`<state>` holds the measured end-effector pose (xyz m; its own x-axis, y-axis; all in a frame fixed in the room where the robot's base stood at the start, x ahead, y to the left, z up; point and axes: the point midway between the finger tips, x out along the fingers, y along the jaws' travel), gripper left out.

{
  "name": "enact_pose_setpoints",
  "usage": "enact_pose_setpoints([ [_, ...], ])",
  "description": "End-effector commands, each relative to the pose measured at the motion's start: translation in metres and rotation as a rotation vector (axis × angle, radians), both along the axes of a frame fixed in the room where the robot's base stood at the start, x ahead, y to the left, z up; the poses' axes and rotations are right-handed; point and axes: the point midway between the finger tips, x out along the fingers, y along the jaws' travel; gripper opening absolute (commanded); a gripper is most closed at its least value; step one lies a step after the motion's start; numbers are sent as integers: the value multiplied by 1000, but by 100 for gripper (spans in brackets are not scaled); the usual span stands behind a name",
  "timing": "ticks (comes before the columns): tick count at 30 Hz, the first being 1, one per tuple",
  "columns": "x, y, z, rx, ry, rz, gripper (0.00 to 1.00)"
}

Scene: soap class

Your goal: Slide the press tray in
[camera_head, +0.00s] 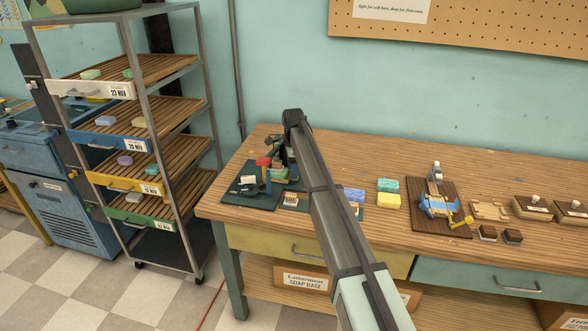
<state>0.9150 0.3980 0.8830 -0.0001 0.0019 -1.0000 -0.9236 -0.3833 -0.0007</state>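A small soap press (267,180) stands at the left end of the wooden bench, with a red part at its top and a blue upright. A dark green flat piece (242,194), which looks like the press tray or base, sticks out at its left front. A pale block (247,179) sits on it. My arm crosses in front of the press and hides its right side. The arm's dark end (294,118) is above and behind the press.
Farther right are a brown board with a blue-and-yellow device (438,205), wooden stamps (533,208) and dark cubes (512,236). A metal drying rack (170,130) stands left of the bench.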

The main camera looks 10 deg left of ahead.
Motion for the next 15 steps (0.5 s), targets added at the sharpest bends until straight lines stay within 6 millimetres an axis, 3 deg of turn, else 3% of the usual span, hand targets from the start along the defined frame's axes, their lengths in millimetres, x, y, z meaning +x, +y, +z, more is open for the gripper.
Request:
enact_pose_setpoints([
  [15,0,-1,5,-2,-1,-1,53],
])
